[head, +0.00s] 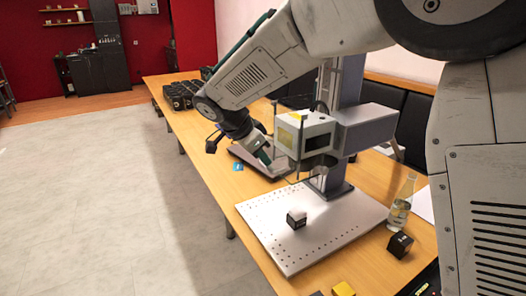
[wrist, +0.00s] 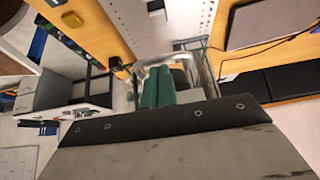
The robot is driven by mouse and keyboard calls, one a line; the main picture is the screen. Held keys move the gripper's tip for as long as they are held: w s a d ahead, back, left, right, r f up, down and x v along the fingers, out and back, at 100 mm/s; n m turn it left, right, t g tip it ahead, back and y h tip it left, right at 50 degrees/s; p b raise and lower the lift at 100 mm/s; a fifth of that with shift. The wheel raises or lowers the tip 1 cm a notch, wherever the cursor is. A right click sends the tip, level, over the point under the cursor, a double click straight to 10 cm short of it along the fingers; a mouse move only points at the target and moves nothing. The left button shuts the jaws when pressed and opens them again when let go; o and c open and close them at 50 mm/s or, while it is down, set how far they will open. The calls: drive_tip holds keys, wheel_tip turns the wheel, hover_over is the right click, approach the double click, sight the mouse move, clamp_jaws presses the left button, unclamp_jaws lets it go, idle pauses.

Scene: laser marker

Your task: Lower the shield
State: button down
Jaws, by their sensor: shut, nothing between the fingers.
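The laser marker has a boxy white and grey head (head: 304,134) on an upright grey column (head: 347,85), above a white perforated base plate (head: 270,233). My gripper (head: 266,158) is at the left side of that head, above the plate's far left edge. Its green fingers (wrist: 157,86) are shut with nothing between them. In the wrist view a clear, box-like panel (wrist: 207,68), which looks like the shield, stands around and behind the fingertips. I cannot tell whether they touch it. In the head view the shield is hard to make out.
A small black-and-white cube (head: 297,219) lies on the plate. A clear bottle (head: 401,203) and a black box (head: 400,245) stand to its right. A dark laptop-like device (head: 262,165) lies behind the gripper. Open floor (head: 100,200) lies left of the wooden table (head: 190,126).

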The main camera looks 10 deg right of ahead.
wheel_tip(320, 180, down, 18)
drive_tip(key=shift+f, duration=0.15)
idle(0.5)
drive_tip(key=shift+s+f, duration=0.1)
